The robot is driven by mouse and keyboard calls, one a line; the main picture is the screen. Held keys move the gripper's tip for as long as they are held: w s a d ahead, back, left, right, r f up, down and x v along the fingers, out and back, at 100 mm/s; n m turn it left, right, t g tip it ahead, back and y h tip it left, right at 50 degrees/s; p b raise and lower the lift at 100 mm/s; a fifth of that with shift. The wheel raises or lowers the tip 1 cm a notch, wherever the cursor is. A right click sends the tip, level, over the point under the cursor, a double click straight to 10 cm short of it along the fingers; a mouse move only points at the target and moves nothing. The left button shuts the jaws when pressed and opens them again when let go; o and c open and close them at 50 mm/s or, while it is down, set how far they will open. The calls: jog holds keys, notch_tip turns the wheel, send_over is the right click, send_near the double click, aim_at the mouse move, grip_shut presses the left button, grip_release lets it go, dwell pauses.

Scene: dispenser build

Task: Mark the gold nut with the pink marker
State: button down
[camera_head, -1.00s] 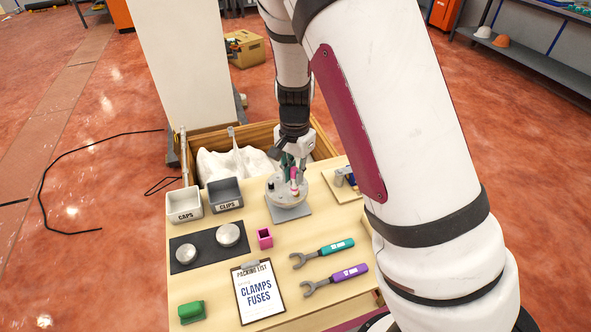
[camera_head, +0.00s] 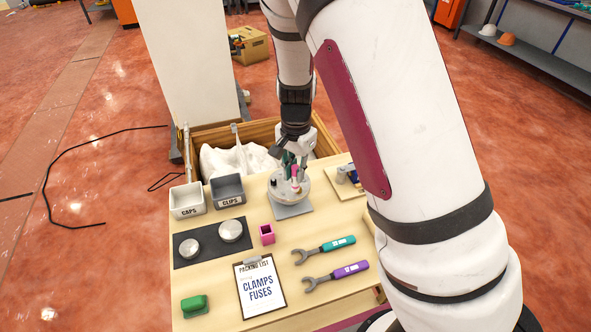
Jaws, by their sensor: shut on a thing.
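My gripper (camera_head: 292,165) points down over the round grey dispenser plate (camera_head: 304,192) near the back of the table. It is shut on the pink marker (camera_head: 295,173), which shows as a short pink and white piece by the fingertips. The marker is roughly upright, close above or at the plate; I cannot tell whether it touches. A small dark piece stands on the plate's left side. I cannot make out the gold nut; the gripper and marker hide part of the plate.
A caps bin (camera_head: 187,212) and a clips bin (camera_head: 227,203) stand left. A dark mat (camera_head: 211,256) holds two round metal pieces. A pink cup (camera_head: 267,234), clipboard (camera_head: 261,289), teal wrench (camera_head: 325,249), purple wrench (camera_head: 337,275) and green block (camera_head: 194,306) lie in front.

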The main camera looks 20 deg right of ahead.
jog(key=shift+f+b, duration=0.3)
jog(key=shift+f, duration=0.45)
dwell(0.4)
jog(key=shift+r+p, duration=1.8)
jog(key=shift+r, duration=1.25)
jog(key=shift+a, duration=0.1)
